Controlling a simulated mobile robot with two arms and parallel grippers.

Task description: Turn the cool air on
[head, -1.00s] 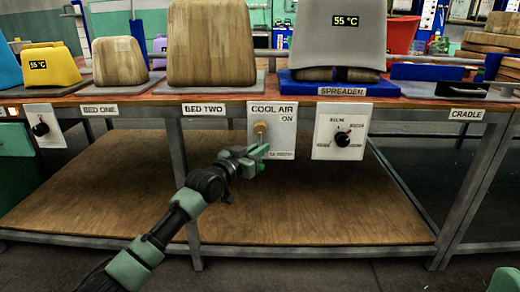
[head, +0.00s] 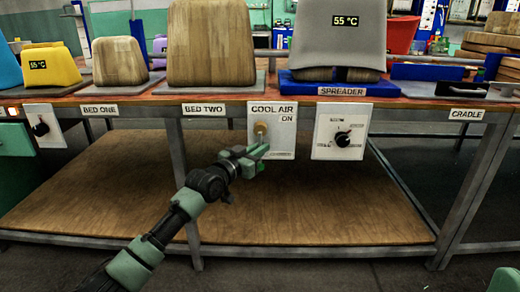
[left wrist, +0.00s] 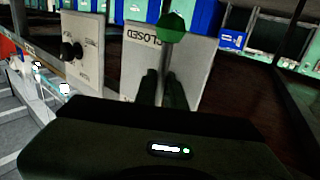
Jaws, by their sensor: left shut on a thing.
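The cool air panel (head: 283,117) is a pale plate on the bench's front edge, labelled COOL AIR, with ON at its right. A brass pivot (head: 260,128) sits on it. My left gripper (head: 263,152) is at the panel's lower part, shut on the valve lever below the pivot. In the left wrist view the panel (left wrist: 190,72) looks upside down, with CLOSED on it. There the lever's green end (left wrist: 171,27) stands past the two dark fingers (left wrist: 164,88), in line with the word's side of the plate. The lever points down; the fingers hide part of it.
A dial panel (head: 342,131) is just right of the cool air panel. A grey spreader form (head: 338,35) and wooden bed forms (head: 211,42) stand on the bench above. The wooden lower shelf (head: 320,205) is bare. A bench leg (head: 184,190) stands left of my gripper.

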